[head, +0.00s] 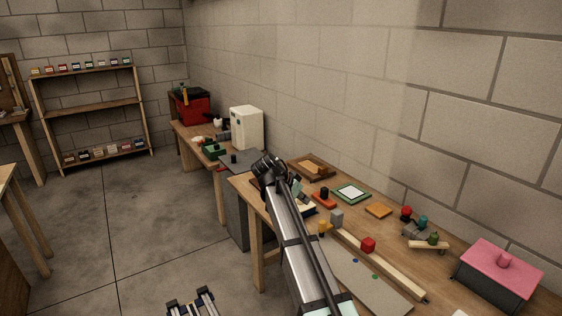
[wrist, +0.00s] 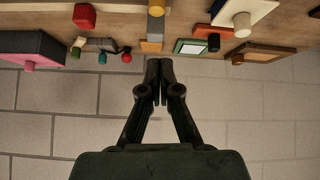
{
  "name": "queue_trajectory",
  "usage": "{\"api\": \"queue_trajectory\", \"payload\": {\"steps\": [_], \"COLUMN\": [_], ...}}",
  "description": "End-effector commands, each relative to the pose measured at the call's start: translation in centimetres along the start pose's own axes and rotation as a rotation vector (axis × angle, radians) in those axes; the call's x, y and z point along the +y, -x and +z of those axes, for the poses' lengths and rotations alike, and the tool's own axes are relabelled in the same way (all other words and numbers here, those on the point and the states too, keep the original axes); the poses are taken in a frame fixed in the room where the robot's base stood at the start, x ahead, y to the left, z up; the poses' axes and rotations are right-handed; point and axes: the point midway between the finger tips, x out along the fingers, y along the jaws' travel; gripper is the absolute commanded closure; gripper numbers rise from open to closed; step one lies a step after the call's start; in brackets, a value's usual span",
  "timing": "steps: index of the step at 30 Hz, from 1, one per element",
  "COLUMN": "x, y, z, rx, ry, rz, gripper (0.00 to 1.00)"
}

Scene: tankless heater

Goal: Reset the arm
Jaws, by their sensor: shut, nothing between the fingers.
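My gripper (wrist: 159,72) shows in the wrist view with its two black fingers together and nothing between them. Its fingertips appear in front of the wall, just below the bench edge in that upside-down picture. They seem apart from the objects on the bench. In the head view my arm rises from the bottom over the near workbench (head: 455,262). The gripper cannot be made out clearly there, and the arm hides part of the bench.
The bench holds a pink-lidded box (head: 502,268), a red cube (head: 368,244), a green-framed tray (head: 351,193), a wooden tray (head: 311,168) and several small parts. A white box (head: 246,127) and red toolbox (head: 191,107) stand farther back. The floor at left is open.

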Motion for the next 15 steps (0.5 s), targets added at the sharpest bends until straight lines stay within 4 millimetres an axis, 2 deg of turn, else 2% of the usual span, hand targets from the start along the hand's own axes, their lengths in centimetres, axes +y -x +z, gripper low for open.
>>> {"api": "queue_trajectory", "payload": {"steps": [3,5,11,15], "x": [-0.2,0.2,2.2,4.7], "y": [0.1,-0.4,-5.7,-9.8], "z": [1.1,2.8,11.0,17.2], "rx": [-0.028,-0.053,-0.164,-0.250], "ry": [0.137,0.228,0.501,0.651], "rz": [-0.049,-0.078,-0.134,-0.160], "gripper": [1.00,1.00,1.00,1.00]}}
